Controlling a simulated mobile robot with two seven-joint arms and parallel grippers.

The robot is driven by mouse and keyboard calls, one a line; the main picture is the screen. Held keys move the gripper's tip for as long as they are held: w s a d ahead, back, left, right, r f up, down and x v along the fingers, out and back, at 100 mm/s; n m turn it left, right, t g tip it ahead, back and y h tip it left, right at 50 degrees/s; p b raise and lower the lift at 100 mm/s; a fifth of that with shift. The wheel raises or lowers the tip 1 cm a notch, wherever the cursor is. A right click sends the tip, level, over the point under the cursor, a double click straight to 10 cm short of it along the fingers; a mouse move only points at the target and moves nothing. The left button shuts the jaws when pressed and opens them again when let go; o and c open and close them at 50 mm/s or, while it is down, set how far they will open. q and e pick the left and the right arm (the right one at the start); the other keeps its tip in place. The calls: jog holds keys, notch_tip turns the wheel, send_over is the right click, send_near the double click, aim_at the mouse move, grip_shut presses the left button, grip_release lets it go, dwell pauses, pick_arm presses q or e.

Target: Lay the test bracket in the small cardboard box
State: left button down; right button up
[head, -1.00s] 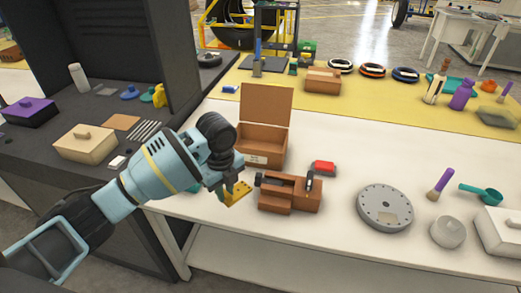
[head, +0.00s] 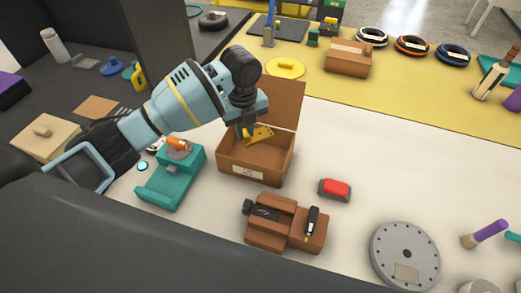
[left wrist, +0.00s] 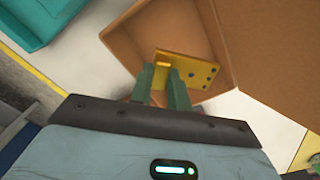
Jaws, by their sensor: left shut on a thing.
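The test bracket is a yellow plate with holes (head: 262,132), also seen in the left wrist view (left wrist: 196,70). My left gripper (head: 246,134) is shut on it and holds it over the opening of the small cardboard box (head: 240,170). The box is brown, with its lid raised at the back and a white label on its front. In the left wrist view the box wall (left wrist: 128,48) surrounds the bracket. The bracket looks tilted; its exact height above the box floor is hard to tell. My right gripper is not in view.
A teal holder (head: 172,180) with an orange item stands left of the box. A brown organiser (head: 285,224) stands in front, and a red-topped block (head: 335,189) to the right. A grey round plate (head: 404,255) lies further right. White table between them is clear.

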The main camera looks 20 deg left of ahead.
pick_arm(q)
jog(key=shift+s+f, duration=0.1)
jog(key=shift+s, duration=0.1)
send_over(246, 154)
jog(key=s+d, duration=0.2)
jog(key=s, duration=0.1)
jog(key=shift+s+a+f+b, duration=0.1)
jog(key=shift+a+f+b, duration=0.05)
jog(key=shift+f, duration=2.25)
jog(key=shift+s+a+f+b, duration=0.1)
jog(key=shift+f+b, duration=0.05)
jog(key=shift+f, duration=2.25)
jog(key=shift+f, duration=0.2)
jog(key=c, duration=1.3)
grip_release()
jog(key=shift+r, duration=0.1)
notch_tip(246, 154, up, 12)
jog(key=shift+r+p, duration=0.1)
jog(key=shift+p, duration=0.4)
